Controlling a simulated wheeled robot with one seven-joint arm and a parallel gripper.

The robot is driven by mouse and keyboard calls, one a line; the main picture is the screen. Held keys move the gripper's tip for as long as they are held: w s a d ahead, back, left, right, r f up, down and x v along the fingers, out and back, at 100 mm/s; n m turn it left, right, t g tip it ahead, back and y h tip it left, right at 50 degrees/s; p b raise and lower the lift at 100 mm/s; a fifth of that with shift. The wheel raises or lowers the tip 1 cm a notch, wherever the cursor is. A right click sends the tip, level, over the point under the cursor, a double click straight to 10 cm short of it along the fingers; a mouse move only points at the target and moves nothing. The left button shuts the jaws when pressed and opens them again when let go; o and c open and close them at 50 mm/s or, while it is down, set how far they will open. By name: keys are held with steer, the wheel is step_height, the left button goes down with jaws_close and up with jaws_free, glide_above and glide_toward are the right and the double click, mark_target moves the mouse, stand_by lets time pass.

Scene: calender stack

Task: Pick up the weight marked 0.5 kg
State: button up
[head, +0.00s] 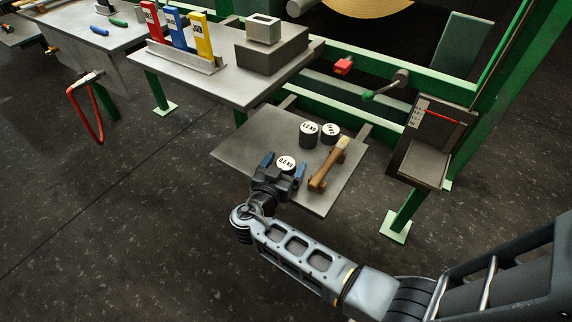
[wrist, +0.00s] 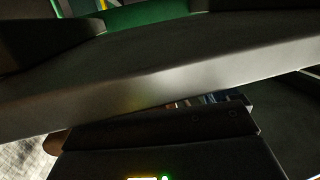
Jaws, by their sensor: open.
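The weight marked 0.5 kg (head: 286,163) is a dark cylinder with a white labelled top. It stands on the low grey shelf (head: 238,150) in the head view. My gripper (head: 283,165) is open, with one blue-tipped finger on each side of this weight in the picture. The gripper body hides the weight's lower part. I cannot tell whether the fingers touch it. The wrist view shows mostly a dark grey edge and dark shapes; I cannot make out the weight there.
Two more dark weights stand behind, one marked 1.2 kg (head: 309,132) and one with an unreadable label (head: 331,131). A wooden-handled brush (head: 327,169) lies close to the gripper's right. A higher table (head: 190,78) with coloured binders (head: 178,30) stands at the upper left.

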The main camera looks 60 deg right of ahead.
steer(key=shift+w+d, duration=0.1)
steer(key=shift+d, duration=0.25)
steer(key=c, duration=1.5)
steer(key=shift+o, duration=0.2)
